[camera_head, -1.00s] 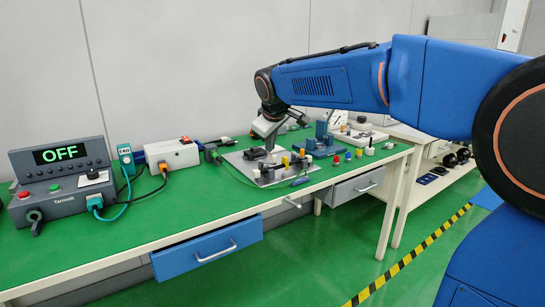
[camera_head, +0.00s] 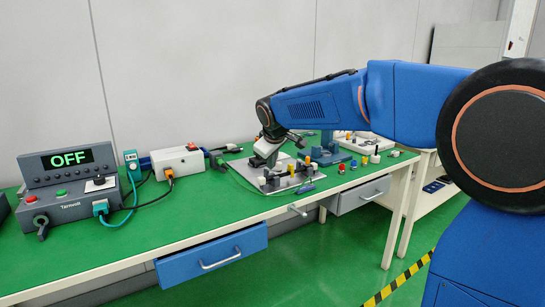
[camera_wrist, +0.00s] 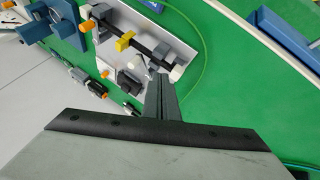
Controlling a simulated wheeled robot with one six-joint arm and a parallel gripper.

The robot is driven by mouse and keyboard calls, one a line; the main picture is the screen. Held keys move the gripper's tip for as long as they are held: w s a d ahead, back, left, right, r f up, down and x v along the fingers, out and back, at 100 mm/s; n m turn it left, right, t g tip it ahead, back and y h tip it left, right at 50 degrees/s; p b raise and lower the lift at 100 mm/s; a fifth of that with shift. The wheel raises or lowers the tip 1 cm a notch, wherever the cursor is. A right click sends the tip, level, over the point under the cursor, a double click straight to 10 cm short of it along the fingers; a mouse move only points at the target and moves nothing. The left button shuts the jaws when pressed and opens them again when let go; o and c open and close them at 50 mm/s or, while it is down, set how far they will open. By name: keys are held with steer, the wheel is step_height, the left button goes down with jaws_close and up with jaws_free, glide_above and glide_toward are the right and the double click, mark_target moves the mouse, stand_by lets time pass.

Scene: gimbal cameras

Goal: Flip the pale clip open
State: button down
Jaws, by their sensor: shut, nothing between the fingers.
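A light metal plate (camera_head: 282,187) on the green bench carries several small grey, black and yellow parts. I cannot tell for sure which small part is the pale clip. My gripper (camera_wrist: 162,77) is shut and empty, its tips over or beside the plate's edge near a small grey part. In the head view it hangs over the plate's left side; its tips are too small to judge.
A white box (camera_head: 178,163) with plugged cables and a grey console (camera_head: 68,197) reading OFF stand to the left. A blue fixture (camera_head: 330,156) and several colored knobs stand right of the plate. The bench front is clear above a blue drawer (camera_head: 212,257).

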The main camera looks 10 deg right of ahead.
mark_target(281, 163)
steer(key=x, duration=0.3)
steer(key=shift+f, duration=0.1)
steer(key=shift+w+d+f, duration=0.2)
steer(key=shift+w+d, duration=0.85)
steer(key=shift+w, duration=0.15)
steer(key=shift+w+d, duration=0.45)
steer(key=shift+w+d+n+y, duration=0.2)
steer(key=shift+d+n+y, duration=0.35)
steer(key=shift+n, duration=0.25)
steer(key=shift+w+d+n+y, duration=0.25)
steer(key=shift+n+y, duration=0.2)
steer(key=shift+n, duration=0.15)
steer(key=shift+w+d, duration=1)
steer(key=shift+w, duration=0.2)
steer(key=shift+s+a, duration=0.1)
steer(key=shift+a, duration=0.1)
steer(key=shift+s+a, duration=0.25)
steer(key=shift+a, duration=0.35)
